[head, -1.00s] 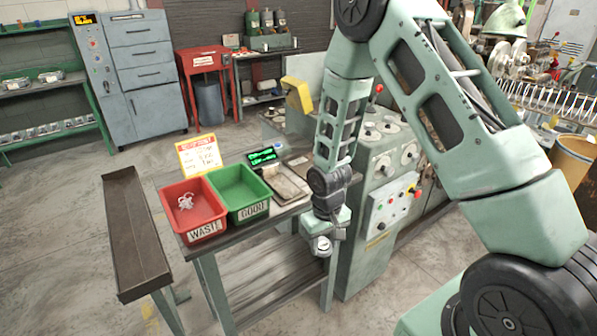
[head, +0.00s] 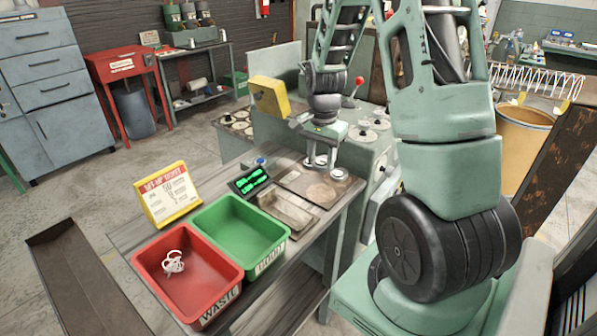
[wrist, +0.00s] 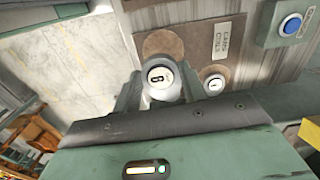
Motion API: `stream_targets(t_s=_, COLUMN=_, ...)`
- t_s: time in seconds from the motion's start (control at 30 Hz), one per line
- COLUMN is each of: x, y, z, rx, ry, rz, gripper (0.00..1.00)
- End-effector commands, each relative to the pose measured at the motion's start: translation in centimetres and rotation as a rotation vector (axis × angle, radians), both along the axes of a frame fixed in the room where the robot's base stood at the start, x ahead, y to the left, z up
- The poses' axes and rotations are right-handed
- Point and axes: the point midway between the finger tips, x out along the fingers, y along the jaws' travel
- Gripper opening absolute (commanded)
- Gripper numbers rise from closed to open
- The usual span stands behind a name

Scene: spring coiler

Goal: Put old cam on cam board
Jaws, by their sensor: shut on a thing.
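My gripper (head: 322,162) is shut on a pale round cam with a dark-ringed face marked 8, seen between the fingers in the wrist view (wrist: 161,78). It is above the brown cam board (head: 292,178) at the bench's right end. The board also shows in the wrist view (wrist: 190,48), with a "CAMS" label and a bare round patch beside the held cam. A second, smaller-looking cam (wrist: 214,84) stands on the board to the right of the held cam. Whether the held cam touches the board, I cannot tell.
A metal tray (head: 283,212), a green bin (head: 240,232), a red bin (head: 188,270) holding white tangled wire, a yellow-red sign (head: 168,195) and a green-lit display (head: 249,181) share the bench. A blue button box (wrist: 290,25) is near the board. The machine stands behind.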

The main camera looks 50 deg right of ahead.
Motion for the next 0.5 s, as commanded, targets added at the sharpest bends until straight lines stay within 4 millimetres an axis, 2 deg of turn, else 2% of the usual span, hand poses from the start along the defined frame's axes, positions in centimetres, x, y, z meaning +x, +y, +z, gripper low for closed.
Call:
stream_targets(t_s=0.1, x=-0.4, y=-0.5, z=-0.2, rx=0.003, ry=0.0, rz=-0.04, gripper=0.14)
stream_targets(t_s=0.33, x=-0.4, y=-0.4, z=-4.0, rx=0.006, ry=0.003, rz=-0.045, gripper=0.14)
stream_targets(t_s=0.5, x=-0.4, y=-0.5, z=-5.5, rx=0.004, ry=0.0, rz=-0.042, gripper=0.14)
